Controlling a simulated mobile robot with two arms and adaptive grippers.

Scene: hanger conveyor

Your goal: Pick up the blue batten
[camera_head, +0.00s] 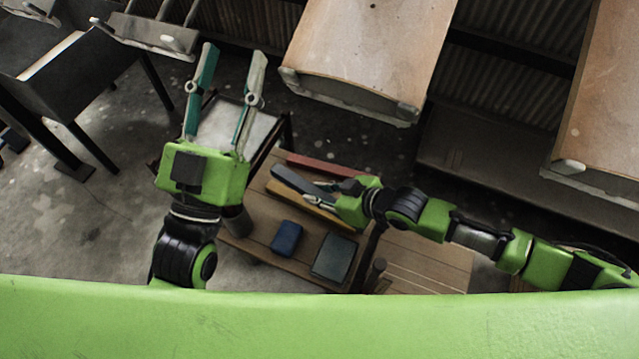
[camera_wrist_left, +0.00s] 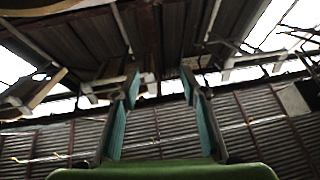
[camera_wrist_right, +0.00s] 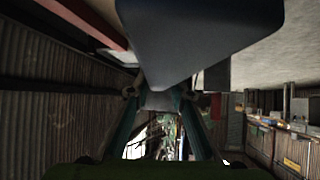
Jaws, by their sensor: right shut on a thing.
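The blue batten (camera_head: 293,181) is a dark blue-grey bar over the wooden table, between a red batten (camera_head: 325,168) and a yellow-brown batten (camera_head: 300,202). My right gripper (camera_head: 323,190) is shut on its right end. In the right wrist view the batten (camera_wrist_right: 200,40) looms large at the top, its near end between the fingertips. I cannot tell whether it touches the table or hangs just above it. My left gripper (camera_head: 235,54) is open and empty, up and left of the table, fingers wide apart; the left wrist view shows nothing between them.
The wooden table (camera_head: 245,235) also bears a small blue box (camera_head: 286,237) and a dark grey-green flat box (camera_head: 334,257). Large brown panels (camera_head: 365,50) hang at the top and right (camera_head: 610,110). A dark bench (camera_head: 85,80) stands at the upper left.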

